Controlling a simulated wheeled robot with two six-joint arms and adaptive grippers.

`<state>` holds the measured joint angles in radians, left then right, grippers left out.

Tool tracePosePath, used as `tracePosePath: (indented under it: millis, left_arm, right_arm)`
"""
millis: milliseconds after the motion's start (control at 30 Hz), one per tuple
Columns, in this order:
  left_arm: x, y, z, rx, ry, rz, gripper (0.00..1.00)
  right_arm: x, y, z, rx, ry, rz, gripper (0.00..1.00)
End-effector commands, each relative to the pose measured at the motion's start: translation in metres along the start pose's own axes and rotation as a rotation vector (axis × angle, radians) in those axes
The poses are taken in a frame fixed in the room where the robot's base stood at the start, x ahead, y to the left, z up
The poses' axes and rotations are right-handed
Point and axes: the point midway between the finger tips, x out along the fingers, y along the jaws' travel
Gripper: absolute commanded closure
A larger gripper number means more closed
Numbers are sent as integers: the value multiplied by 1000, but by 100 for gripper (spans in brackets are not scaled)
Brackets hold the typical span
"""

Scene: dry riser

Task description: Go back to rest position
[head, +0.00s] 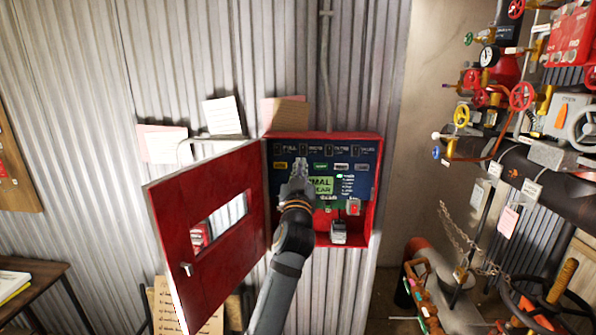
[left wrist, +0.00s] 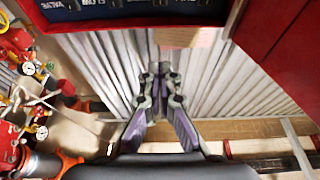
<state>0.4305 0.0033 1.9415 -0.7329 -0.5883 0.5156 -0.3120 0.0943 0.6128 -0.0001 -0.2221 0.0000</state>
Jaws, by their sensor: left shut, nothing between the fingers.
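My left gripper (head: 299,170) is shut and empty, in front of the blue panel inside an open red wall cabinet (head: 376,150). In the left wrist view my left gripper (left wrist: 160,72) shows with its fingers together, against corrugated wall. The cabinet's red door (head: 165,215) stands swung open to the left. The panel (head: 365,160) has labels and a green display, partly hidden behind my gripper. A red switch (head: 353,207) and a grey device (head: 338,231) sit low in the cabinet. My right gripper is not in view.
Pipes with a red valve wheel (head: 522,96) and a gauge (head: 489,56) crowd the right side. A wooden table (head: 48,270) stands at the lower left. Paper notes (head: 222,116) hang on the corrugated wall above the door. Cluttered equipment stands on the floor at the lower right.

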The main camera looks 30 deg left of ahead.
Motion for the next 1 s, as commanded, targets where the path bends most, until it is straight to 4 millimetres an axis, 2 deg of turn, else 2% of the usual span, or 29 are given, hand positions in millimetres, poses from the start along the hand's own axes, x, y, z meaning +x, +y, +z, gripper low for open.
tracePosePath:
  millis: [167,300,433,500,567,667,700,767,800,867,900,967,1000]
  left_arm:
    - [0,0,0,0,-1,0,100]
    - [0,0,0,0,-1,0,100]
    - [0,0,1,1,-2,0,100]
    - [0,2,10,8,-18,7,100]
    - [0,7,33,24,-55,21,100]
    - [-7,18,101,66,-169,68,100]
    - [-13,23,135,87,-225,91,100]
    - [-27,28,189,115,-313,126,100]
    - [-38,31,223,132,-369,148,100]
    - [-59,32,273,156,-455,179,100]
    - [-76,31,306,171,-511,199,100]
    - [-104,28,352,190,-596,227,100]
    - [-124,26,382,202,-651,244,100]
  right_arm:
    - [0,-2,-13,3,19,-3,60]
    - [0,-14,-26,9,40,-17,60]
    - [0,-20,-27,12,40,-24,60]
    - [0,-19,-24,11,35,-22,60]
    - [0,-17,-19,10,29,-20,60]
    - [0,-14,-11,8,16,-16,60]
    - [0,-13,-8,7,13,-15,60]
    - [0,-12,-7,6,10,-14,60]
    - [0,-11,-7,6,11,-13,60]
    - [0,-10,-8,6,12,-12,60]
    - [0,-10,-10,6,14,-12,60]
    - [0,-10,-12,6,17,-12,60]
    - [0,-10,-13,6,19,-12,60]
